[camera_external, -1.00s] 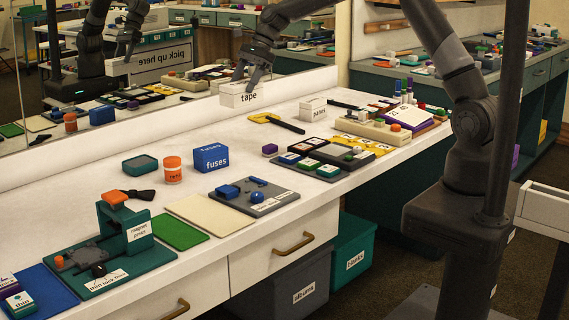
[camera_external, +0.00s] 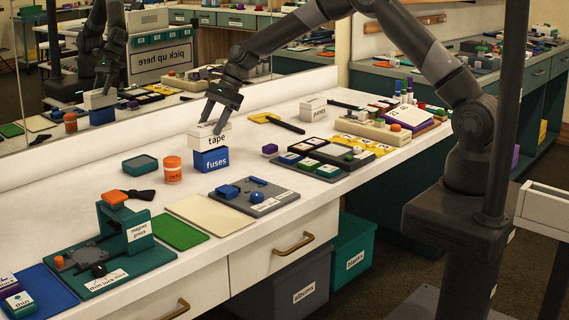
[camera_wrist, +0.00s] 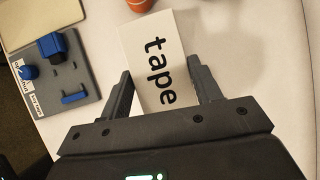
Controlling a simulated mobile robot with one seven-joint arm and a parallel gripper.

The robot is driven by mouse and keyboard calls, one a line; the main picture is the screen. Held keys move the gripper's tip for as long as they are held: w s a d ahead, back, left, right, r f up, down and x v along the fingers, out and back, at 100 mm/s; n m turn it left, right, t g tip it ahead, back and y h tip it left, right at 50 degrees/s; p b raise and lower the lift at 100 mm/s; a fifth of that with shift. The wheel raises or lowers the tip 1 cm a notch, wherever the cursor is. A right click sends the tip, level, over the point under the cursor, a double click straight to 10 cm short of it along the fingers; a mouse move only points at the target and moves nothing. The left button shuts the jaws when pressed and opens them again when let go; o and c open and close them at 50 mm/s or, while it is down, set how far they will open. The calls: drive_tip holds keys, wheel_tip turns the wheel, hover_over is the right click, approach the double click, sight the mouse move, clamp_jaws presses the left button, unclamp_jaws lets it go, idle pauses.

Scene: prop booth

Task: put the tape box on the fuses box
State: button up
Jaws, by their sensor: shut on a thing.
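The white tape box (camera_external: 208,135) is in my gripper (camera_external: 214,122), whose fingers are shut on it from both sides. In the external view the tape box is right above the blue fuses box (camera_external: 211,161), looking roughly lined up with it. I cannot tell whether the two boxes touch. The fuses box stands on the white counter. In the wrist view the tape box (camera_wrist: 158,60) lies between the two fingers (camera_wrist: 160,92), its label facing the camera, and the fuses box is hidden beneath it.
A grey board with blue parts (camera_external: 254,197) lies in front. A white panes box (camera_external: 313,109) stands to the right. A mirror runs behind the counter.

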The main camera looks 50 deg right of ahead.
drive_tip(key=shift+f, duration=0.3)
drive_tip(key=o, duration=1.7)
drive_tip(key=shift+f, duration=0.15)
drive_tip(key=v, duration=1.2)
drive_tip(key=shift+s, duration=0.1)
